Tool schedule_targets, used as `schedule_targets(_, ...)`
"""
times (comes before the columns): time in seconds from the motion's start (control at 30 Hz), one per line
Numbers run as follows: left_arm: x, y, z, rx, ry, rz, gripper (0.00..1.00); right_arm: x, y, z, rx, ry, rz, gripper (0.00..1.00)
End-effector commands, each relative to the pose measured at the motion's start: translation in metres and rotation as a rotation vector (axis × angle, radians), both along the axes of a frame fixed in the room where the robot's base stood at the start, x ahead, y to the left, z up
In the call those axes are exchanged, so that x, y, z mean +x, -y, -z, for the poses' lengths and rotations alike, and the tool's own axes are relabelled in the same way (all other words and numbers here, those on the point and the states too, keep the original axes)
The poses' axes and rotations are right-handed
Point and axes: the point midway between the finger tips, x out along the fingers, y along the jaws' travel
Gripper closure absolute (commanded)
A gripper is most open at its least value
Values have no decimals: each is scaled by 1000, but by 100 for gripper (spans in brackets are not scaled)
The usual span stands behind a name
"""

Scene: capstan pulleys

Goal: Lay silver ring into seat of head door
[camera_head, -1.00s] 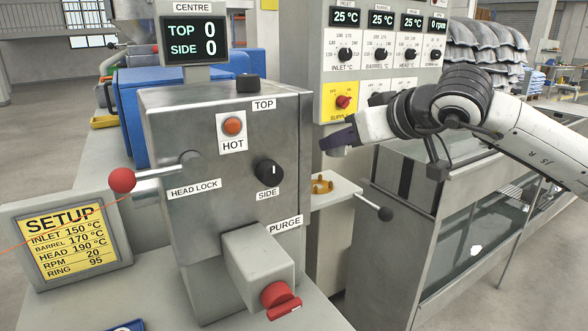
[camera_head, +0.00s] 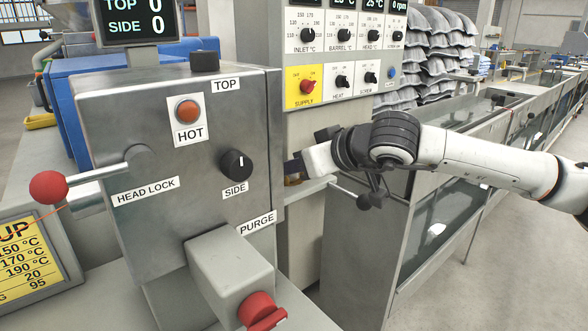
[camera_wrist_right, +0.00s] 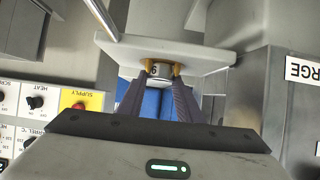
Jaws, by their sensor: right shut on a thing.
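My right gripper (camera_wrist_right: 163,88) is shut on a small silver ring (camera_wrist_right: 161,71) marked with a dark figure, in the right wrist view. Gold-coloured holder parts (camera_wrist_right: 147,64) sit on either side of the ring, at the pale shelf. I cannot tell whether the ring still touches them. In the head view the right gripper (camera_head: 293,168) reaches left beside the steel head (camera_head: 150,110); its fingertips and the ring are hidden there. The head carries the red-knobbed HEAD LOCK lever (camera_head: 48,188). I cannot make out the door's seat. My left gripper is not in view.
The pale shelf (camera_wrist_right: 215,60) is close around the gripper. The PURGE block (camera_head: 225,265) with a red knob juts forward below. A control panel (camera_head: 345,45) stands behind the wrist, and a long trough (camera_head: 440,215) lies to the right.

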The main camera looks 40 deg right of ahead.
Motion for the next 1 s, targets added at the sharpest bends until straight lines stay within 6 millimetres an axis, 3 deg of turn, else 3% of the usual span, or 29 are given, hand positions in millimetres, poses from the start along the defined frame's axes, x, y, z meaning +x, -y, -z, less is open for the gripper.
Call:
schedule_targets(0.17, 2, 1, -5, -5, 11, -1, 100, 0, 0, 0, 0, 5, 0, 96)
schedule_targets(0.2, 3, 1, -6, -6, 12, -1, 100, 0, 0, 1, 0, 2, 0, 66)
schedule_targets(0.3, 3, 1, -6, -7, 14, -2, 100, 0, 0, 1, 0, 2, 0, 49)
schedule_targets(0.67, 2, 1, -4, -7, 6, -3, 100, -3, 0, -2, 1, 2, 0, 49)
schedule_targets(0.77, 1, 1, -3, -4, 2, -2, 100, -13, 2, -7, 1, 3, 1, 49)
schedule_targets(1.0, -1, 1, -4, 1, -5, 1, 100, -57, 5, -31, -2, 3, 2, 49)
